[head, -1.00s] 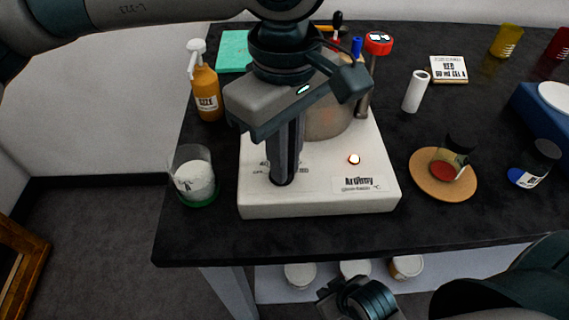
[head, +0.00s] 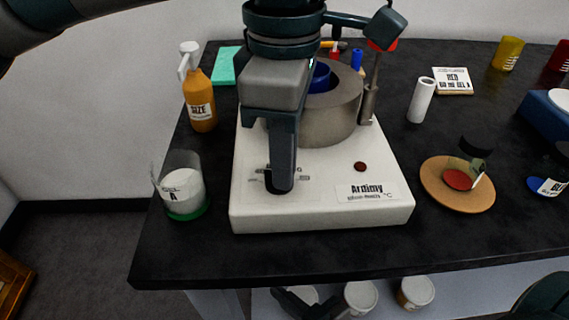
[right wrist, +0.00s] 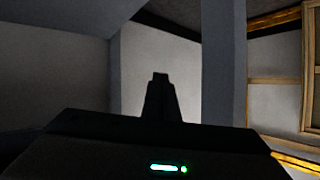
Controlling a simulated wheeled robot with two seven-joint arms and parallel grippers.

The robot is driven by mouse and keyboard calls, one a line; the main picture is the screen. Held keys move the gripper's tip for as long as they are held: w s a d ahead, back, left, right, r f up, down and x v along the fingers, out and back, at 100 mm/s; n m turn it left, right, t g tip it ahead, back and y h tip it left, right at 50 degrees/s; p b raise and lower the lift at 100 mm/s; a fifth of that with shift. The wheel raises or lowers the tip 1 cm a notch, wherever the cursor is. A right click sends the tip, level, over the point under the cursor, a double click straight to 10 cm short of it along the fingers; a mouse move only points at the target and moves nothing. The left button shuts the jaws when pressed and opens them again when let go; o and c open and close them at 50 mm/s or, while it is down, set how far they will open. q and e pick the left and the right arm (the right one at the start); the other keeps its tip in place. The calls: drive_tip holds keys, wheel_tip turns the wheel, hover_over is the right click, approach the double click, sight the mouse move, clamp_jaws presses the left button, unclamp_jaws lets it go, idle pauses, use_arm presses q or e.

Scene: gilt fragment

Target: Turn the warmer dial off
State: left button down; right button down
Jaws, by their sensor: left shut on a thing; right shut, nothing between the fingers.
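The warmer (head: 322,215) is a white box with a label on its front and a grey round pot (head: 345,110) on top. Its indicator lamp (head: 360,167) is dark red and unlit. My left gripper (head: 279,186) points down at the front left of the warmer's top, shut on the dial. The fingers hide the dial, so its pointer cannot be read; small printed marks show on both sides. My right gripper (right wrist: 160,80) is shut and empty, low beside the table in the right wrist view.
A glass beaker (head: 182,190) stands left of the warmer, with an orange pump bottle (head: 201,100) behind it. On the right are a cork coaster (head: 458,197) with a tilted jar, and a white roll (head: 421,100). The dark tabletop (head: 300,250) is clear in front.

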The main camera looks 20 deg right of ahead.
use_arm(q)
drive_tip(key=shift+r, duration=0.1)
use_arm(e)
drive_tip(key=shift+w+a+r+t, duration=0.2)
drive_tip(key=shift+r+t, duration=0.1)
drive_tip(key=shift+r, duration=0.15)
use_arm(q)
drive_tip(key=c, duration=1.8)
unclamp_jaws()
drive_tip(key=shift+c, duration=0.2)
